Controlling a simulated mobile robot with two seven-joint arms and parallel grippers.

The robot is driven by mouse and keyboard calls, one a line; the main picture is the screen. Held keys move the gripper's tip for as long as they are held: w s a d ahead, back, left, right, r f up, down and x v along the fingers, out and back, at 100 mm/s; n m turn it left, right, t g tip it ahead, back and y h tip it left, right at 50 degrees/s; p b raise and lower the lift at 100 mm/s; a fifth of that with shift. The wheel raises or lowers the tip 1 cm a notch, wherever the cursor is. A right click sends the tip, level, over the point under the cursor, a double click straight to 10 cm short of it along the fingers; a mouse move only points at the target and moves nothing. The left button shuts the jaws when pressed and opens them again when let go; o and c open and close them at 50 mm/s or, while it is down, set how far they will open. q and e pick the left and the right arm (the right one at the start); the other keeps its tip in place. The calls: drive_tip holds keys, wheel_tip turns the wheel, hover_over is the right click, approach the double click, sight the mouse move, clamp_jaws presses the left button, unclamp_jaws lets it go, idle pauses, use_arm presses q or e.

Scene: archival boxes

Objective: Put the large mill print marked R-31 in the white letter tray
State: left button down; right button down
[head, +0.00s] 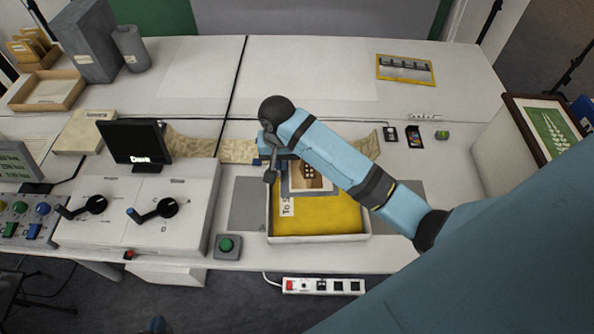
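A white shallow tray (318,239) stands on the front table, with a yellow sheet (320,222) and a label strip reading "To S…" inside. A print with a pale border and a brown building picture (307,178) shows at the tray's back part, partly hidden by my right arm. I cannot tell whether it lies in the tray or is held above it, and no R-31 mark is legible. My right gripper (270,174) points down at the tray's back left corner, mostly hidden by its wrist; its opening is unclear. My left gripper is not in view.
A yellow-bordered picture (405,68) lies on the back table. A control unit with levers (140,211), a small monitor (136,143) and a green button box (228,246) stand left of the tray. A framed picture (548,130) stands at right. The back table's middle is clear.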

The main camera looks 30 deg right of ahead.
approach(285, 206)
wheel_tip(285, 206, down, 5)
drive_tip(key=shift+w+f, duration=0.15)
idle(0.4)
drive_tip(key=shift+f, duration=0.6)
drive_tip(key=c, duration=1.4)
unclamp_jaws()
drive_tip(key=shift+o, duration=0.2)
wheel_tip(285, 206, up, 13)
drive_tip(key=s+a+f+n+t+y, duration=0.35)
drive_tip(key=s+f+t, duration=0.2)
drive_tip(key=s, duration=0.35)
drive_tip(key=s+d+r+n+t, duration=0.2)
drive_tip(key=s+n+t, duration=0.3)
drive_tip(key=s, duration=0.5)
drive_tip(key=shift+r, duration=0.2)
